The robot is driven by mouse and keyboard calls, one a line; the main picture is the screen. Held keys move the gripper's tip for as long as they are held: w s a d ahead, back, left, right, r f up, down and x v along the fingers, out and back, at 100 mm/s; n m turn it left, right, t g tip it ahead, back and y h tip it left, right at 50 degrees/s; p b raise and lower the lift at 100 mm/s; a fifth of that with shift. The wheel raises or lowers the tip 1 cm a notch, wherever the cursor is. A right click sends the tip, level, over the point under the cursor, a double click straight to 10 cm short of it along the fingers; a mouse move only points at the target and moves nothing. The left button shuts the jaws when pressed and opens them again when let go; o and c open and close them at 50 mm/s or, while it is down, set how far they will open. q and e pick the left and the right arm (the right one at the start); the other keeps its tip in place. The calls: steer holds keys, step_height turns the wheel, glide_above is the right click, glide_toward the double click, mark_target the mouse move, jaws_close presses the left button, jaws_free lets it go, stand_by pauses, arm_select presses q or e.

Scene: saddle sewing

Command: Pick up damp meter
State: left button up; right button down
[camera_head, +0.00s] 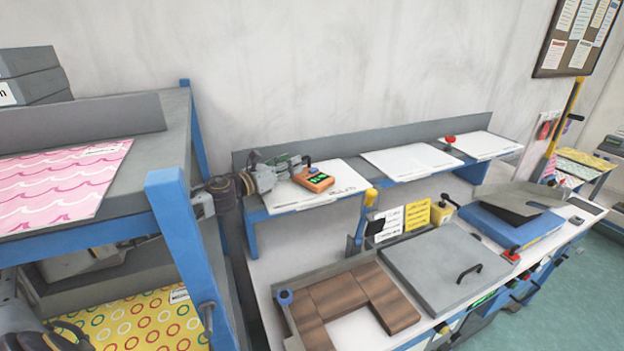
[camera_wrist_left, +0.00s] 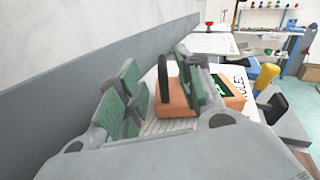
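The damp meter is an orange handheld device (camera_head: 314,180) with a dark face and green display. It lies on the first white sheet (camera_head: 345,182) of the raised grey shelf. My left gripper (camera_head: 288,166) is just left of it, low over the shelf. In the left wrist view, the gripper's green-padded fingers (camera_wrist_left: 160,88) are spread apart. The orange meter (camera_wrist_left: 176,103) shows behind and beside the right finger, which hides part of it. I cannot tell whether that finger touches it.
A grey backboard (camera_head: 350,147) runs behind the shelf. Two more white sheets (camera_head: 410,160) lie to the right. A blue-posted rack (camera_head: 180,230) stands at left, close to my left arm. Below are a grey lidded box (camera_head: 440,262) and brown blocks (camera_head: 385,300).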

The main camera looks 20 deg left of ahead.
mark_target(313, 173)
arm_select(q)
steer(key=shift+w, duration=0.1)
steer(key=shift+w+d+r+p, duration=0.15)
steer(key=shift+w+p, duration=0.1)
steer(key=shift+p, duration=0.2)
steer(key=shift+p+x, duration=0.9)
steer(key=shift+x, duration=0.1)
steer(key=shift+p+x, duration=0.65)
steer(key=shift+x, duration=0.35)
steer(key=shift+w+d+f, duration=0.15)
steer(key=shift+d+f, duration=0.05)
steer(key=shift+f, duration=0.05)
steer(key=shift+c, duration=0.2)
jaws_close()
